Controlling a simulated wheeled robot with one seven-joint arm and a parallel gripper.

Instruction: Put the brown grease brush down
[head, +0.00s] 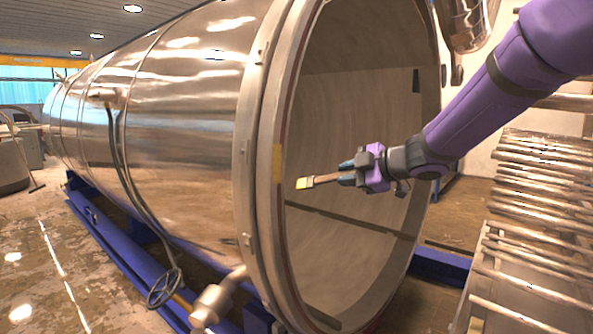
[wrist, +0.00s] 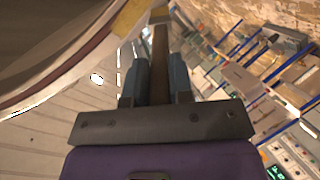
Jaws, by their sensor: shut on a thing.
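The brown grease brush (head: 320,179) is held out level in front of the chamber's open mouth, with its pale bristle end pointing left. My gripper (head: 349,173) is shut on its handle end, at the end of my purple arm. In the wrist view the brown handle (wrist: 160,60) runs between the two blue-grey fingers of my gripper (wrist: 158,80). The brush appears clear of any surface. How far it is from the chamber rim in depth is hard to tell.
The large metal vacuum chamber (head: 185,110) fills the left and middle, its round rim (head: 262,200) close to the brush. A rack of metal rollers (head: 535,240) stands at the right.

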